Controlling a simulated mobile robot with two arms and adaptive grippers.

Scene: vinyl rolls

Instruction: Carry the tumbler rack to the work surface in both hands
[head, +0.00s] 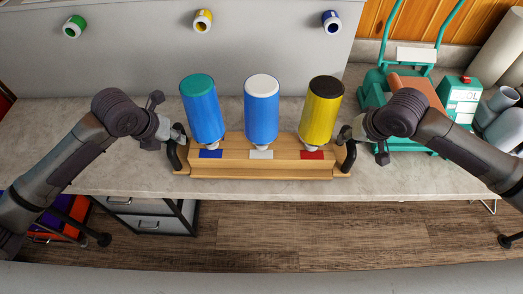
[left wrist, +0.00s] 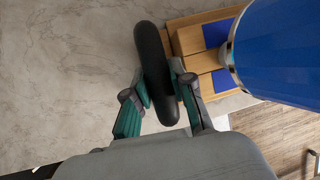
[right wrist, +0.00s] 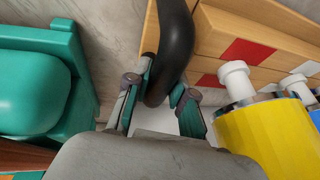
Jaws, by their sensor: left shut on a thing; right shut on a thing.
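The tumbler rack (head: 262,171) is a stepped wooden block with a black handle at each end and blue, white and red labels. It carries a blue tumbler with a teal end (head: 204,112), a blue one with a white end (head: 262,108) and a yellow one with a black end (head: 321,108). My left gripper (head: 178,136) is shut on the left handle (left wrist: 157,60). My right gripper (head: 346,137) is shut on the right handle (right wrist: 174,45). The rack is at the front of the grey work surface (head: 140,165); I cannot tell whether it touches it.
A teal machine (head: 376,88) and a teal-white box (head: 461,98) stand right of the rack, with grey rolls (head: 501,125) beyond. Green, yellow and blue rolls (head: 203,20) sit on the back panel. The counter left of the rack is clear. A drawer unit (head: 150,215) stands below.

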